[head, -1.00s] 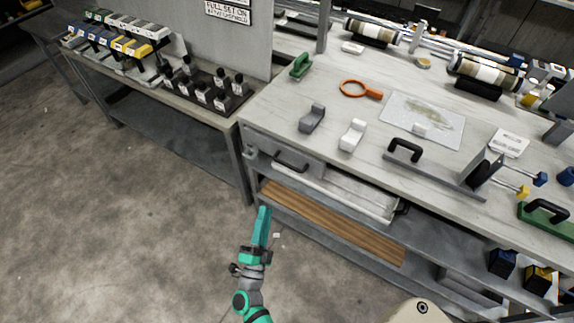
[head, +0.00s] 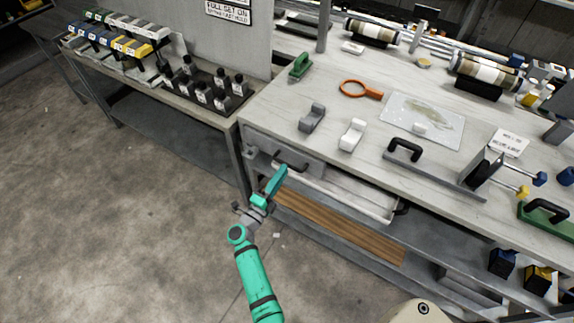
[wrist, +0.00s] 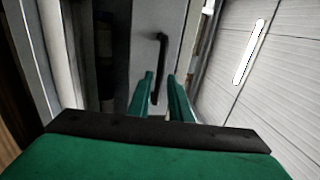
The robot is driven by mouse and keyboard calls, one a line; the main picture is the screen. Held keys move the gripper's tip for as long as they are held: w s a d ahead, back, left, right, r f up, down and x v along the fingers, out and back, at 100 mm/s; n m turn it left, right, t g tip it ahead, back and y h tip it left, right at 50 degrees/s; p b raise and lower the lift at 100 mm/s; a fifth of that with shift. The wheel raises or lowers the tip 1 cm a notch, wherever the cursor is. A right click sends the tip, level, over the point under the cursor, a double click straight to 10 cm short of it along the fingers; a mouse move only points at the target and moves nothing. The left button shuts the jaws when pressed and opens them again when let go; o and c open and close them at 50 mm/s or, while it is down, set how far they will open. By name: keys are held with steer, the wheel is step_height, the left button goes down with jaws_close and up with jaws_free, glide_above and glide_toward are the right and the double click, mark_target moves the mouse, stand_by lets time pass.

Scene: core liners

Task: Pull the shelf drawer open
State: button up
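The shelf drawer has a grey front (head: 312,165) under the left part of the bench top, with a black bar handle (head: 291,163). My gripper (head: 281,172) is just in front of and below this handle in the head view. In the wrist view, the handle (wrist: 162,50) stands upright against the grey front (wrist: 182,50). My gripper's green fingers (wrist: 161,85) are apart, and the lower end of the handle shows between them. I cannot tell whether either finger touches it. The drawer's inside is not seen.
A pale tray-like unit (head: 345,194) lies right of the handle, above a wooden shelf (head: 340,228). The bench top (head: 275,110) overhangs the drawer and carries tools. A second table (head: 165,88) with bottles stands left. The floor (head: 130,220) in front is clear.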

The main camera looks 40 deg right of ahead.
steer(key=shift+x, duration=2.15)
jaws_close()
steer(key=shift+a, duration=0.1)
